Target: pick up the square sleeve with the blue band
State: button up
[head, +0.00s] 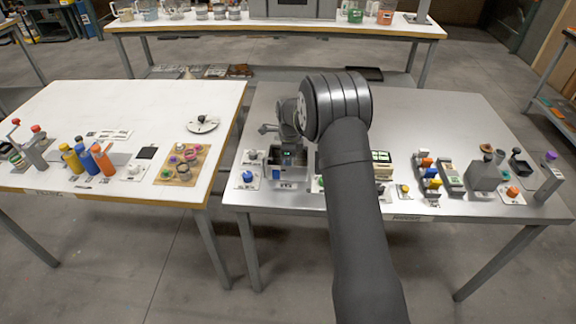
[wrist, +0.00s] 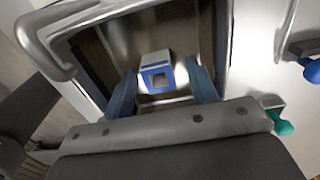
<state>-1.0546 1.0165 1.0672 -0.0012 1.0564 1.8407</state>
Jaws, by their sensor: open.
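The square sleeve with the blue band (wrist: 154,74) is a small white block with a square opening in its end. It sits inside a dark-floored metal box (wrist: 226,25) in the wrist view. My gripper (wrist: 160,70) is open, with one bluish finger to the left of the sleeve and one to the right. A gap shows on each side, and nothing is held. I cannot tell how far the fingertips are above the box floor. In the head view the box (head: 287,184) stands at the left of the metal table, and I cannot make out the sleeve there.
The box walls and a curved metal handle (wrist: 50,62) are close around my gripper. A blue knob (wrist: 312,70) and a green knob (wrist: 284,127) are to the right. In the head view, a blue knob (head: 248,176) is left of the box, and several coloured fixtures line the table's right front.

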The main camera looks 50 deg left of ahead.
jog(key=shift+c, duration=0.2)
jog(key=c, duration=1.1)
jog(key=shift+r, duration=0.45)
jog(key=r, duration=0.3)
jog(key=shift+w+d+r, duration=0.15)
jog(key=shift+d+r, duration=0.1)
jog(key=shift+r, duration=0.15)
jog(key=w+d+r, duration=0.5)
jog(key=d+r, duration=0.1)
jog(key=d, duration=0.3)
jog(key=w+d, duration=0.1)
jog(key=w, duration=0.2)
jog(key=w+d, duration=0.2)
jog(key=w, duration=0.1)
jog(key=w+d+f, duration=0.1)
jog(key=w+d, duration=0.1)
jog(key=w, duration=0.2)
jog(key=shift+f, duration=0.1)
